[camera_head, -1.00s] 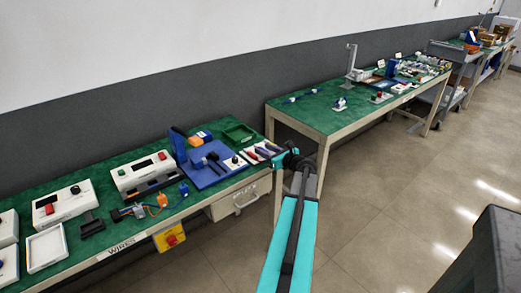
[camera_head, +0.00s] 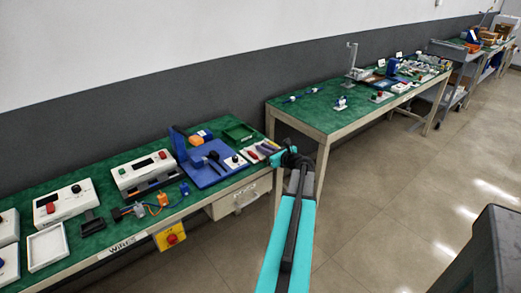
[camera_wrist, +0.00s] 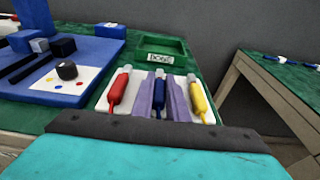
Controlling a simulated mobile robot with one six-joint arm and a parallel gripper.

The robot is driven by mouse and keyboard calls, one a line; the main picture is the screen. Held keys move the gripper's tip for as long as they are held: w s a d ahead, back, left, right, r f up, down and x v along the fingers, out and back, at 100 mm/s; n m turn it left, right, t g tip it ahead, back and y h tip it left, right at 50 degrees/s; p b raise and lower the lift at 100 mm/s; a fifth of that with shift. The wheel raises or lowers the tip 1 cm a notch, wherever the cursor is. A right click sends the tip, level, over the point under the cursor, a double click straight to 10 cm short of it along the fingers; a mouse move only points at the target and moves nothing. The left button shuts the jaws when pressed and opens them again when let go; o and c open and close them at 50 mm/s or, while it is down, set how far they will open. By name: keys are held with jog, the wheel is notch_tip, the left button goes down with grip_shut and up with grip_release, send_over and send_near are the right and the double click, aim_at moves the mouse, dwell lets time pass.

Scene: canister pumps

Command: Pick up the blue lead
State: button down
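The blue lead (camera_wrist: 159,93) lies in a white holder (camera_wrist: 127,104), between a red lead (camera_wrist: 119,90) and a yellow lead (camera_wrist: 199,100). The holder also shows at the right end of the near bench in the head view (camera_head: 246,157). My gripper (camera_head: 287,158) is just right of the holder in the head view, at the bench's front edge. Its dark and teal body fills the bottom of the wrist view, below the leads.
A blue board (camera_head: 205,174) with black parts lies left of the holder. A green tray (camera_head: 238,134) sits behind it. White boxes with buttons (camera_head: 145,173) stand farther left. A second green bench (camera_head: 325,112) is to the right, across a gap.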

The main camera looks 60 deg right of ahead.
jog(key=shift+r, duration=0.15)
jog(key=shift+r, duration=0.9)
jog(key=shift+s+a+r+b, duration=0.25)
jog(key=shift+s+r, duration=0.25)
jog(key=shift+r, duration=0.25)
jog(key=f+b+v, duration=0.1)
jog(key=v, duration=1.4)
jog(key=shift+s+f, duration=0.2)
jog(key=shift+f, duration=0.15)
jog(key=shift+d, duration=0.15)
